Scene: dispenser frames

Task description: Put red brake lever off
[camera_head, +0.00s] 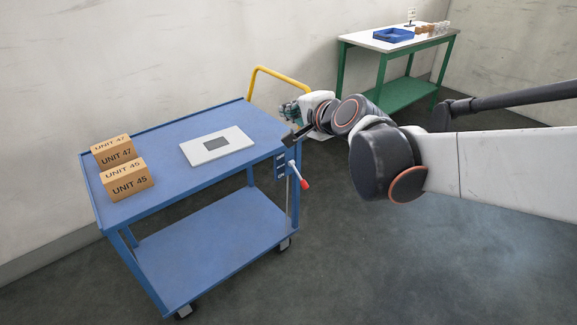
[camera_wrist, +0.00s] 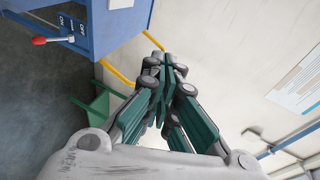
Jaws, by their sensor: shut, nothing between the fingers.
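The red brake lever (camera_head: 303,182) is on the right end of the blue cart (camera_head: 125,247), below its top edge. Its red knob hangs out from a dark plate (camera_head: 280,165). In the wrist view the red-tipped lever (camera_wrist: 40,41) sticks out to the left at the upper left, beside a dark plate with white ON and OFF lettering (camera_wrist: 68,28). Which marking it is set to is hard to tell. My gripper (camera_head: 287,110) is shut and empty, above the cart's far right corner, apart from the lever. Its closed fingers (camera_wrist: 165,66) also show in the wrist view.
Two boxes (camera_head: 128,181) marked UNIT and a pale panel (camera_head: 218,147) lie on the cart top. A yellow handle (camera_head: 281,75) rises behind my gripper. A green table (camera_head: 345,65) with a blue tray stands farther back. The floor right of the cart is clear.

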